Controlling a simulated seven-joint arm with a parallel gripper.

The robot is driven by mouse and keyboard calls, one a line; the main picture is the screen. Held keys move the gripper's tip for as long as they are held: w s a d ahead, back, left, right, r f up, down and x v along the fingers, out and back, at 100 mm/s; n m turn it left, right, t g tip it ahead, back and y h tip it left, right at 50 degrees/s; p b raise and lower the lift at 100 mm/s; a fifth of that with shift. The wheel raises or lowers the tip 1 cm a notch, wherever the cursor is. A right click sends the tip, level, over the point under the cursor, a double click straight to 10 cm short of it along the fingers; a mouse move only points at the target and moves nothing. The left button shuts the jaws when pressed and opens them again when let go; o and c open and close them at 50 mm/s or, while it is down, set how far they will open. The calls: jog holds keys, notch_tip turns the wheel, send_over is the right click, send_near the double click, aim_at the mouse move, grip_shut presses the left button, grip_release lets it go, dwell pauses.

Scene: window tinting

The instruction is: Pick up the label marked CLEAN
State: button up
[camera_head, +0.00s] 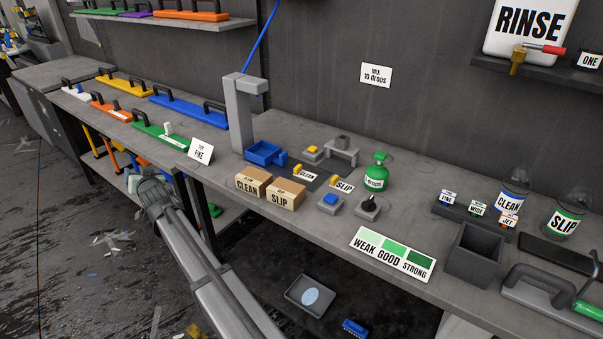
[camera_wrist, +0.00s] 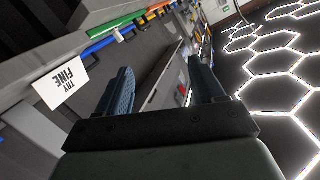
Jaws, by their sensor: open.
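A small white label marked CLEAN (camera_head: 306,175) with a yellow tab lies on a dark mat on the bench in the head view. A matching label marked SLIP (camera_head: 343,187) lies to its right. My gripper (camera_wrist: 163,88) is open and empty in the wrist view, its two dark fingers apart. In the head view my arm reaches up from the bottom, and its end is in front of the bench, left of and well apart from the label. The label is not seen in the wrist view.
Cardboard boxes marked CLEAN (camera_head: 250,184) and SLIP (camera_head: 285,195) stand in front of the mat. A grey post (camera_head: 240,115) and blue tray (camera_head: 265,153) are behind them. A green bottle (camera_head: 377,172) stands right. A TRY FINE card (camera_wrist: 61,82) is near my gripper.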

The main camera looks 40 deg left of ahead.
jog(key=w+d+r+m+t+h, duration=0.1)
jog(key=w+r+m+h, duration=0.15)
jog(key=w, duration=0.35)
jog(key=w+r+m+h, duration=0.1)
jog(key=w+r+m, duration=0.15)
jog(key=w, duration=0.35)
jog(key=m+g+h, duration=0.5)
jog(key=m+h, duration=0.7)
jog(key=m, duration=1.1)
send_near(298, 166)
notch_tip(298, 166, down, 9)
jog(key=shift+d+f, duration=0.15)
jog(key=shift+c, duration=0.5)
